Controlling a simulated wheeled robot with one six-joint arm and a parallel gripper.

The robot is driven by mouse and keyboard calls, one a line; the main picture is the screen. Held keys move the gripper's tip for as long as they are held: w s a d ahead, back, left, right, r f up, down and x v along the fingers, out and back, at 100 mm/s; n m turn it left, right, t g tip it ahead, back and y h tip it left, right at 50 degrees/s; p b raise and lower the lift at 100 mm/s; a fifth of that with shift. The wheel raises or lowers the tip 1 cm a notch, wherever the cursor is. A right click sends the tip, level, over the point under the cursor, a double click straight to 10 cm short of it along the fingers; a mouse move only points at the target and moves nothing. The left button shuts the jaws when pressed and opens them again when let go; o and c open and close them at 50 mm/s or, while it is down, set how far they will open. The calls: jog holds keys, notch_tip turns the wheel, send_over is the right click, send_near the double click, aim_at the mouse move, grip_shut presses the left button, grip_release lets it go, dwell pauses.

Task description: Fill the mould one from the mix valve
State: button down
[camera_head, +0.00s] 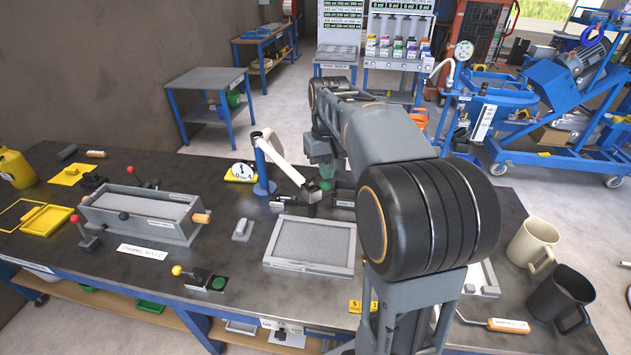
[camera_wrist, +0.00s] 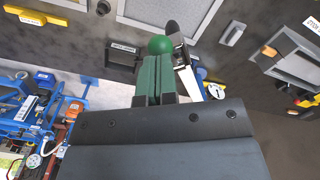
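My gripper (camera_wrist: 157,68) has green fingers that lie close together, with no clear gap between them. A green ball knob (camera_wrist: 160,45) is right at the fingertips; I cannot tell whether they touch it. In the head view the green knob (camera_head: 327,185) is just below my gripper (camera_head: 321,166), beside a blue post (camera_head: 262,170) with a white arm (camera_head: 285,158). I cannot identify the mix valve for sure. A shallow grey-filled tray (camera_head: 310,243) lies flat mid-bench. A long grey mould (camera_head: 142,214) with a wooden handle stands at the left. Which is mould one I cannot read.
My arm hides the bench's right middle. Two mugs, beige (camera_head: 531,245) and black (camera_head: 561,298), stand at the right edge. A yellow-knobbed lever (camera_head: 178,271) sits near the front edge. A small grey block (camera_head: 242,229) lies left of the tray.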

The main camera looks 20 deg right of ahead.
aim_at(326, 183)
jog(key=shift+f+b, duration=1.35)
jog(key=shift+f, duration=0.75)
jog(key=shift+r+p, duration=0.35)
jog(key=shift+p, duration=0.05)
dwell(2.9)
jog(key=shift+r+p, duration=0.5)
jog(key=shift+r, duration=0.05)
jog(key=shift+f, duration=0.1)
dwell(2.0)
